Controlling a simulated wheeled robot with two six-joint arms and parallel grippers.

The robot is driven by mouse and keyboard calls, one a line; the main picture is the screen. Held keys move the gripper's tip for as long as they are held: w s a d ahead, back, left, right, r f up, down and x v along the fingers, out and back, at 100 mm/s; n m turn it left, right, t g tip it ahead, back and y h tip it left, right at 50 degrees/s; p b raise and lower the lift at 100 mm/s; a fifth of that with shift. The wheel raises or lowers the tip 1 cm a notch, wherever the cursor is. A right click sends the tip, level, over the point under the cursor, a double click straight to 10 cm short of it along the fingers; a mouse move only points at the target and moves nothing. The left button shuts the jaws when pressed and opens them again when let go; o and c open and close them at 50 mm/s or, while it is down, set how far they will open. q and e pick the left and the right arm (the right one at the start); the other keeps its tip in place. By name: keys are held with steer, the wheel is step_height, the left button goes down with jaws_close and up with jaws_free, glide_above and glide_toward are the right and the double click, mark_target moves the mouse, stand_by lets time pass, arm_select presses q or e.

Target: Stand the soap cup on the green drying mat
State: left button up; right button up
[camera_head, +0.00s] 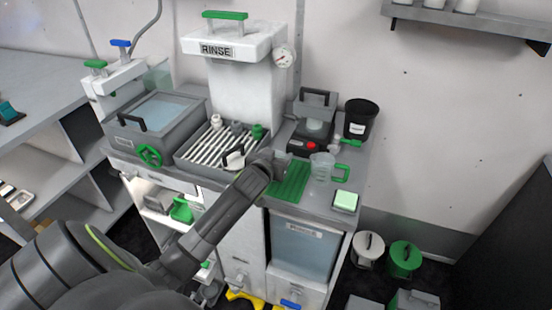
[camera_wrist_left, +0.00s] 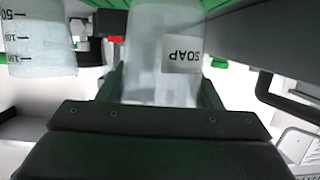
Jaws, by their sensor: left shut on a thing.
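My left gripper (camera_head: 276,160) is shut on the soap cup, above or at the back edge of the green drying mat (camera_head: 291,183). In the left wrist view the clear soap cup (camera_wrist_left: 150,60) with its white SOAP label sits between the dark fingers (camera_wrist_left: 160,95). In the head view only a small part of the cup (camera_head: 284,156) shows beside the gripper. I cannot tell whether its base touches the mat. The front of the mat looks bare. My right gripper is out of view.
A clear measuring jug (camera_head: 322,167) with a green handle stands close to the mat's right side; it also shows in the left wrist view (camera_wrist_left: 38,45). A ribbed rack (camera_head: 213,146) is left, a black machine (camera_head: 311,128) behind.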

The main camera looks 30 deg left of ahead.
arm_select(q)
steer(key=shift+f, duration=0.45)
steer(key=shift+f, duration=0.15)
steer(key=o, duration=1)
steer(key=shift+c, duration=0.2)
steer(key=shift+r, duration=0.25)
steer(key=v, duration=1.2)
